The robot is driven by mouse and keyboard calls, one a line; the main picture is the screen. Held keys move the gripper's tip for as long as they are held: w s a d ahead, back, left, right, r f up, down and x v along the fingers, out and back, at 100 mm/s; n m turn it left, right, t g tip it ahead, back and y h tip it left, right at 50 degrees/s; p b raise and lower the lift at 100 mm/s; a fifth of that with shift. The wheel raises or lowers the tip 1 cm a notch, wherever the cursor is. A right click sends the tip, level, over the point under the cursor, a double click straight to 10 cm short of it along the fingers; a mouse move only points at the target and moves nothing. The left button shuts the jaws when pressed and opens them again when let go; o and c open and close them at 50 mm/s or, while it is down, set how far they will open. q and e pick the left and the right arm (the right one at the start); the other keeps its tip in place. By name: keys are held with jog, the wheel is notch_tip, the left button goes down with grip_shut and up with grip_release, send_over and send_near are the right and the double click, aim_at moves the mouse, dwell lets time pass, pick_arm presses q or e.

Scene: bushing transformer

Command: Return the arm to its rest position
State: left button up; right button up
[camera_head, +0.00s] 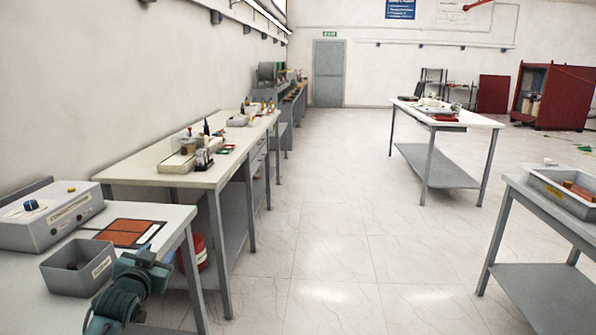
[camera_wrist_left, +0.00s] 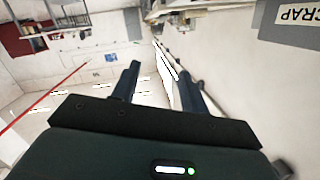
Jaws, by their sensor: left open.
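My left arm (camera_head: 125,292), teal and dark, reaches in at the lower left of the head view, beside the near table's front edge and the grey bin. Its fingers are hard to make out there. In the left wrist view my left gripper (camera_wrist_left: 159,70) shows two dark fingers spread apart with nothing between them. My right gripper is not in view.
The near table (camera_head: 20,295) carries the grey bin (camera_head: 62,284), a grey control box (camera_head: 50,218) and a red-brown panelled mat (camera_head: 128,232). A longer workbench (camera_head: 150,160) stands behind. At right is a table with a grey tray (camera_head: 560,195). The middle floor is clear.

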pick_arm(q)
jog(key=s+d+f+m+g+h, duration=0.1)
jog(key=s+d+f+g, duration=0.1)
jog(key=s+d+f, duration=0.55)
jog(key=s+d+f+g+h, duration=0.15)
jog(key=s+d+f, duration=0.25)
jog(key=s+f, duration=0.55)
jog(key=s+d+f+g+h, duration=0.1)
jog(key=s+d+f, duration=0.1)
jog(key=s, duration=0.8)
jog(key=s+d+f+n+g+h, duration=0.1)
jog(key=s+d, duration=0.4)
jog(key=s, duration=0.5)
jog(key=shift+s+d+f, duration=0.15)
jog(key=shift+d+f, duration=0.05)
jog(key=shift+f, duration=0.5)
